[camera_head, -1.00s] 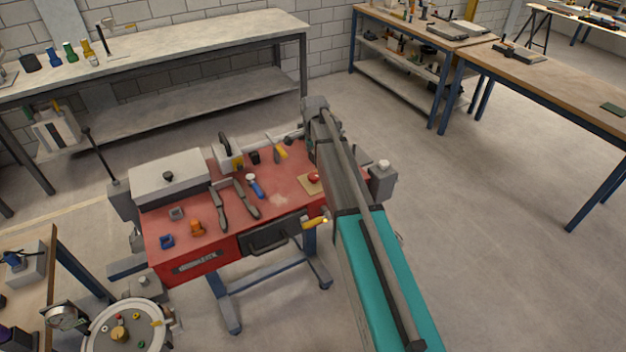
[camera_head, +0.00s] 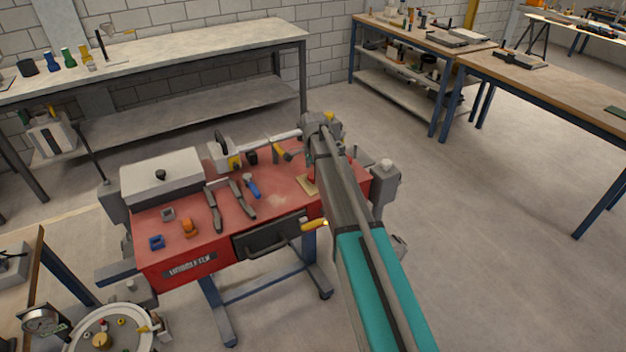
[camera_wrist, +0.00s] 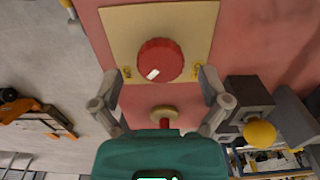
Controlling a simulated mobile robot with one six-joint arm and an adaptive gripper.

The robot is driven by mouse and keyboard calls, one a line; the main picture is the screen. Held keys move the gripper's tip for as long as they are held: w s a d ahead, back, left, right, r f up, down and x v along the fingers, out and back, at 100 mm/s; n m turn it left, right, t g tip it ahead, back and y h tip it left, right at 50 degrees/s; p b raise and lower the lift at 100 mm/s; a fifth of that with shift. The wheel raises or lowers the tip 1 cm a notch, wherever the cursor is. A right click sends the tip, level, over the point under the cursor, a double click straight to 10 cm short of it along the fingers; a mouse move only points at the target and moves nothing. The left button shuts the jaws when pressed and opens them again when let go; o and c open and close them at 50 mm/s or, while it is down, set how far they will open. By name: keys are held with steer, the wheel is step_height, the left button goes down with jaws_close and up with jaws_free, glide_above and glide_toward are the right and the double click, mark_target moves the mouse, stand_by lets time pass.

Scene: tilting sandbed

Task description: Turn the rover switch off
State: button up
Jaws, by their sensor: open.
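A round red knob (camera_wrist: 160,60) with a small white mark sits on a square tan plate (camera_wrist: 120,25) in the wrist view. I cannot tell from these frames whether it is the rover switch or how it is set. In the head view the tan plate (camera_head: 306,186) lies at the right end of the red cart top, and my arm hides most of the knob. My gripper (camera_wrist: 161,82) is open and empty, with one finger on each side just below the knob. I see no clear contact with it.
The red cart (camera_head: 275,200) carries a grey box (camera_head: 160,180), tools (camera_head: 243,199) and a yellow handle (camera_head: 313,225) at its front. A grey block (camera_wrist: 248,98) and a yellow ball (camera_wrist: 259,133) are close to the right finger. Open floor lies right of the cart.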

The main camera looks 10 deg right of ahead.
steer(key=shift+f+b, duration=0.45)
steer(key=shift+f, duration=0.2)
steer(key=shift+a, duration=0.1)
steer(key=c, duration=1.2)
steer(key=shift+o, duration=0.2)
